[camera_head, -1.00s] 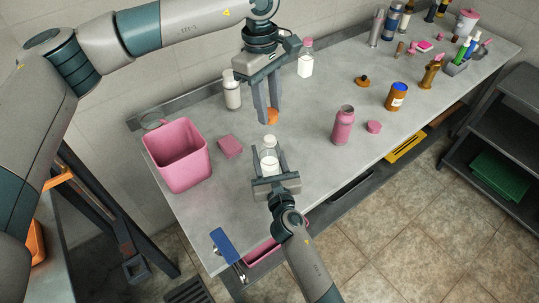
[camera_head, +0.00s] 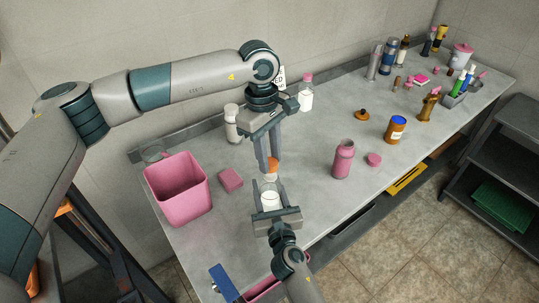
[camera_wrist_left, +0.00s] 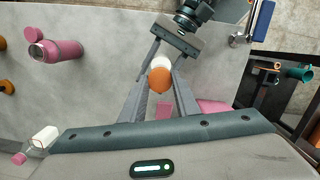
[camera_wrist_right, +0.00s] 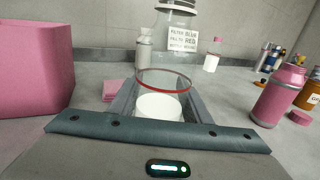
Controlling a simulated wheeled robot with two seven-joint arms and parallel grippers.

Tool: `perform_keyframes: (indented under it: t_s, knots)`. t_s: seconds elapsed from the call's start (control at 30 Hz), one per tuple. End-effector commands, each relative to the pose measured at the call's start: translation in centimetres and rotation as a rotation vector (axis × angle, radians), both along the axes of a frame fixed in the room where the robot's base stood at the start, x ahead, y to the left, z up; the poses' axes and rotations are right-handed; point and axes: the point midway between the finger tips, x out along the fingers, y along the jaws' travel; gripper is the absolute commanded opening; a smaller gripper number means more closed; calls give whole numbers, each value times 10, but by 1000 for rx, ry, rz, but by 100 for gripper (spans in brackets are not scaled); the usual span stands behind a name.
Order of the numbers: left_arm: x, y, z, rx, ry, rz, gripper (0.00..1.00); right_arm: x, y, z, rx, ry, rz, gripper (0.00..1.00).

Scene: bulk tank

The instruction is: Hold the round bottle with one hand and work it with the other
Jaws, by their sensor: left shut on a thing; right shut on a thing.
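The round bottle (camera_head: 270,201), clear with white contents, is upright in my right gripper (camera_head: 270,186) above the near part of the bench. In the right wrist view the bottle (camera_wrist_right: 159,106) is between the fingers, with a red ring around its clear upper part. My left gripper (camera_head: 270,168) points down from above, shut on a small orange piece (camera_head: 272,162). In the left wrist view the orange piece (camera_wrist_left: 159,80) is between the fingertips and partly covers the bottle's white part (camera_wrist_left: 162,62). The orange piece is at the bottle's top; I cannot tell whether they touch.
A pink bin (camera_head: 178,188) and pink sponge (camera_head: 230,180) are left of the bottle. A white bottle (camera_head: 232,124) stands behind. A pink bottle (camera_head: 343,160), a pink cap (camera_head: 374,160) and an amber jar (camera_head: 395,129) stand to the right. Bare bench lies between.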

Motion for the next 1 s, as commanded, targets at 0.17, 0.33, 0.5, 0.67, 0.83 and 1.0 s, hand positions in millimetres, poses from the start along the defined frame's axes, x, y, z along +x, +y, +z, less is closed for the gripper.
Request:
perform_keyframes:
  t_s: [0.17, 0.33, 0.5, 0.67, 0.83, 1.0]
  knots:
    - [0, 0, -1, 0, 0, 0, 8, 0, 0, 0, 0, 0, 0, 4]
    - [0, 0, -8, 0, 1, 0, 8, 0, 0, 0, 0, 0, 0, 4]
    - [0, 0, -16, -1, 1, -1, 8, 0, 0, 0, 0, 0, 0, 4]
    - [0, 0, -18, 0, 0, -1, 8, 0, 0, 0, 0, 0, 0, 4]
    - [0, 0, -18, 0, 0, -1, 8, 0, 0, 0, 0, 0, 0, 4]
    - [0, 0, -18, 0, 0, -1, 8, 0, 0, 0, 0, 0, 0, 4]
